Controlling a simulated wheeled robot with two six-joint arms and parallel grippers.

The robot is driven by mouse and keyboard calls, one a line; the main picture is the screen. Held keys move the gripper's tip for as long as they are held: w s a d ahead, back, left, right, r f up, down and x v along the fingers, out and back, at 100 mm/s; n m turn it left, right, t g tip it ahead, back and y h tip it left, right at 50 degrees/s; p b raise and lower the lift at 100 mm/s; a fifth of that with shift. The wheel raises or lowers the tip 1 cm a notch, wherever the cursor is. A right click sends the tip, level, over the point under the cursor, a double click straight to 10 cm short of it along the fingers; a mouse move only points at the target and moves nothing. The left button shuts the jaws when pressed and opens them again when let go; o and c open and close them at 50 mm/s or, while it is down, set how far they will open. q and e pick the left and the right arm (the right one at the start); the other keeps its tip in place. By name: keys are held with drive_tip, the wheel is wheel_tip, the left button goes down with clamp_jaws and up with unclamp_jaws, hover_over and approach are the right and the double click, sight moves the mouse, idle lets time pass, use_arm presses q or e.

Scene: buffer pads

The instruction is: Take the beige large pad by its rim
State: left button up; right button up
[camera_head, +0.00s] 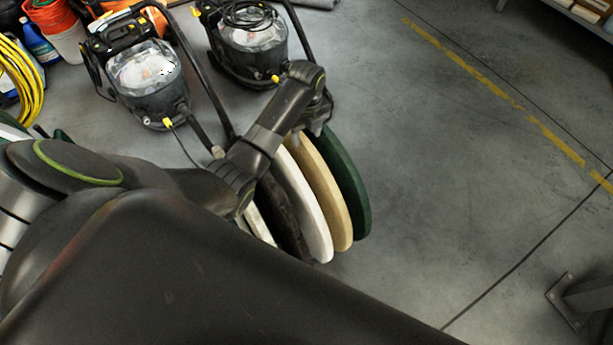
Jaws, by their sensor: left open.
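The beige large pad (330,198) stands on edge in a row of round pads in the middle of the head view. A dark green pad (350,190) is at its right and a white pad (307,202) at its left. My left gripper (310,127) is over the upper rims of the beige and green pads. It is open, with its fingers mostly hidden by its own body. I cannot tell whether they touch a rim. My left arm hides the top left of the row. My right gripper is not in view.
A black pad (284,215) stands left of the white one. Two black floor machines (145,75) (248,42) stand behind the pads. The grey floor (450,170) at right is free.

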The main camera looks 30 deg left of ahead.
sight(305, 150)
use_arm(q)
wheel_tip(305, 150, down, 2)
drive_tip(key=shift+f, duration=0.2)
drive_tip(key=f+b, duration=0.1)
drive_tip(key=f, duration=0.1)
drive_tip(key=f+b, duration=0.1)
drive_tip(key=f, duration=0.1)
drive_tip(key=shift+s, duration=0.4)
drive_tip(key=shift+f, duration=0.65)
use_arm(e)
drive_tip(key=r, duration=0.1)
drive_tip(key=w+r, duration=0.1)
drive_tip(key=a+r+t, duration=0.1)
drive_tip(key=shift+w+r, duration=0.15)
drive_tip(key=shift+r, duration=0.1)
use_arm(q)
drive_tip(key=shift+c, duration=0.5)
clamp_jaws()
drive_tip(key=shift+r, duration=0.1)
